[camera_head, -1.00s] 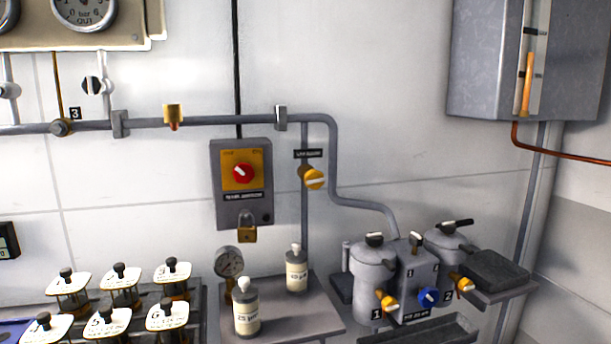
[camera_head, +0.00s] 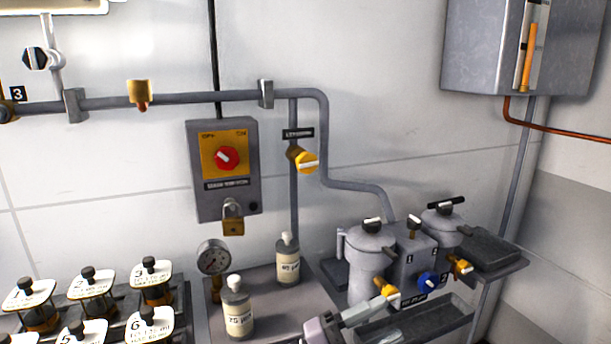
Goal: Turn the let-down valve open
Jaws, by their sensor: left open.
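The let-down valve (camera_head: 306,161) is a yellow round knob with a pale bar across it, on a brass body. It sits on a vertical grey pipe (camera_head: 294,205) under a small black label (camera_head: 298,133). The pale bar lies close to level in the picture. My left gripper (camera_head: 365,318) shows in part at the bottom edge, in front of the filter shelf. It is open and well below the valve, apart from it. Its jaws hold nothing that I can see. My right gripper is not in view.
Left of the valve is a grey switch box (camera_head: 224,205) with a red knob and padlock (camera_head: 232,217). Two bottles and a gauge (camera_head: 213,257) stand below. Grey canisters (camera_head: 367,262) with yellow and blue knobs stand lower right. The wall right of the valve is clear.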

